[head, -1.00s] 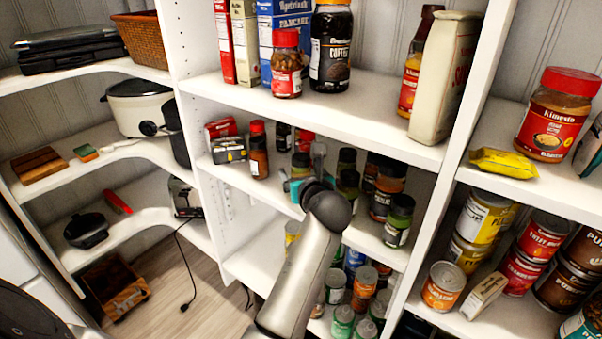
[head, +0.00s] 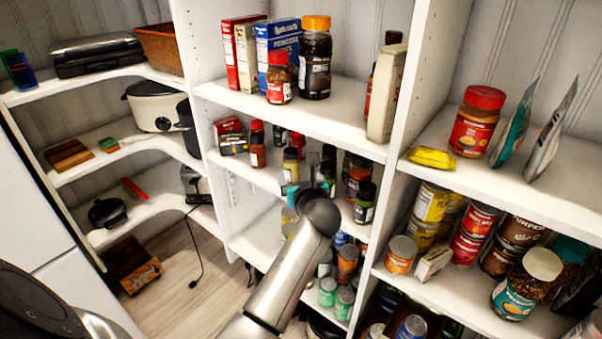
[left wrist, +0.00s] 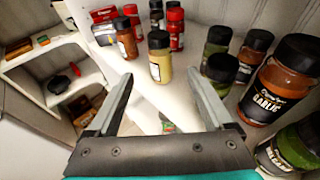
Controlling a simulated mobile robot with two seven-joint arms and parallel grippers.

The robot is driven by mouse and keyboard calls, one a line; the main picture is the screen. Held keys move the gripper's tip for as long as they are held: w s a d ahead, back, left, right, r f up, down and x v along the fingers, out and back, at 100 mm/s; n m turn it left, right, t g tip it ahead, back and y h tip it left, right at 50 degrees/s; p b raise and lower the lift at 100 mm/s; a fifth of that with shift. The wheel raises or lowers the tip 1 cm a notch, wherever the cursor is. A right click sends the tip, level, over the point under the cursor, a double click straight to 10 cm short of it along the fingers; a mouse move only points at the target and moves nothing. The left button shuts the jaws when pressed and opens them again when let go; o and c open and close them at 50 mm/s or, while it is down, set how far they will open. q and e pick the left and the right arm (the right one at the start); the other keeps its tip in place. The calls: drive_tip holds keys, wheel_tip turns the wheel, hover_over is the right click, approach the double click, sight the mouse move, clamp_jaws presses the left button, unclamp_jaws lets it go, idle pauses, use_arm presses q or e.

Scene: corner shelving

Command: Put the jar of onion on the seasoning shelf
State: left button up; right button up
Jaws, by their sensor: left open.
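My left gripper (head: 300,180) reaches into the middle shelf in the head view, its fingers partly hidden behind the wrist. In the left wrist view the left gripper (left wrist: 158,76) is open and empty. A dark-capped jar with pale yellow contents (left wrist: 160,62) stands upright just beyond and between the fingertips, apart from them. It also shows in the head view (head: 291,164). Its label is too small to read, so I cannot tell whether it is the onion. The shelf with seasoning jars (left wrist: 150,92) is white. My right gripper is not in view.
A large garlic jar (left wrist: 272,90) and other dark-capped jars stand right of the gripper. A brown-red jar (left wrist: 126,38) stands left of the pale jar. The upper shelf (head: 330,112) lies above the arm. A white upright (head: 408,90) stands to the right.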

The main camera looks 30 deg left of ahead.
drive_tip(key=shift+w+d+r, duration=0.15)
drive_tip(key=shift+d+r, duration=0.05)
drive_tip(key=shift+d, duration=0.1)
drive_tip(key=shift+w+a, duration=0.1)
